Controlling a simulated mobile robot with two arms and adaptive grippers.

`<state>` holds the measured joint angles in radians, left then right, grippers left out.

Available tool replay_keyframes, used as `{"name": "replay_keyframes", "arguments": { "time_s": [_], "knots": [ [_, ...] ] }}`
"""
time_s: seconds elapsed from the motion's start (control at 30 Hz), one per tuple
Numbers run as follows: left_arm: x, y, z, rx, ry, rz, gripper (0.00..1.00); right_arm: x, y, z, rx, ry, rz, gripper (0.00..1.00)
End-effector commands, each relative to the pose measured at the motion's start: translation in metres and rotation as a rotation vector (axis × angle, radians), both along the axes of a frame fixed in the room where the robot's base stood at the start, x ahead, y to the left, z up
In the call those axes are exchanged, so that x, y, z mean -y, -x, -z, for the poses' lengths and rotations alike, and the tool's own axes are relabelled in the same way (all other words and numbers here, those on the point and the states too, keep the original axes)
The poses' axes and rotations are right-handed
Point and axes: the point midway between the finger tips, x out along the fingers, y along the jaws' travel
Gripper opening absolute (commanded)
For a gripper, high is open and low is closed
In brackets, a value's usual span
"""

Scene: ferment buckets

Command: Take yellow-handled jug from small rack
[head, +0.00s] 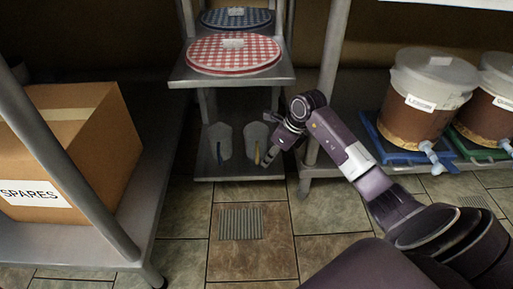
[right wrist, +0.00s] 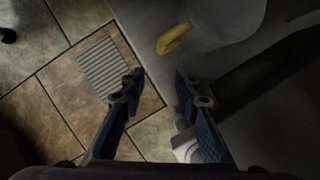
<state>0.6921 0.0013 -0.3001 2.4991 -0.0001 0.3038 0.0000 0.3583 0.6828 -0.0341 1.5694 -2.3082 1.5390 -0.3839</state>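The yellow-handled jug (head: 255,139) stands upright on the bottom shelf of the small rack (head: 226,172), on the right side. Its yellow handle (head: 257,154) faces the front. A similar jug with a blue handle (head: 220,143) stands to its left. My right gripper (head: 268,158) is just to the right of and in front of the yellow-handled jug. In the right wrist view my right gripper (right wrist: 157,82) is open and empty, and the yellow handle (right wrist: 174,39) lies beyond the fingertips, apart from them. My left gripper is not in view.
Red-checked (head: 235,52) and blue-checked (head: 236,17) round lids lie on the rack's upper shelves. A SPARES box (head: 62,150) sits on a shelf at left. Buckets (head: 425,95) stand on blue and green trays at right. A floor drain (head: 240,223) lies in front of the rack.

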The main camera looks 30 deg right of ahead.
Motion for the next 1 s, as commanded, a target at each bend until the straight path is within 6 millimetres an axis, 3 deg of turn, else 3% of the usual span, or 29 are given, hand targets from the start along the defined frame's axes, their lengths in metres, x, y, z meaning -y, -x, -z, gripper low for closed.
{"name": "replay_keyframes", "arguments": {
  "time_s": [0.27,0.3,0.43,0.77,1.0],
  "knots": [
    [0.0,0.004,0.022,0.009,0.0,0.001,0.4,-0.016,-0.034,0.005,0.001,-0.005,-0.002,0.29],
    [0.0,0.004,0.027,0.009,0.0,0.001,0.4,-0.016,-0.034,0.016,-0.003,-0.004,0.0,0.29],
    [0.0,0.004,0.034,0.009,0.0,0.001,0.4,-0.018,-0.039,0.026,-0.001,-0.003,-0.001,0.29],
    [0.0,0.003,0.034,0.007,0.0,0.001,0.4,-0.018,-0.041,0.028,0.0,0.0,-0.001,0.29],
    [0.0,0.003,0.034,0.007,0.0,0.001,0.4,-0.018,-0.04,0.028,0.0,0.0,-0.001,0.03]
  ]
}}
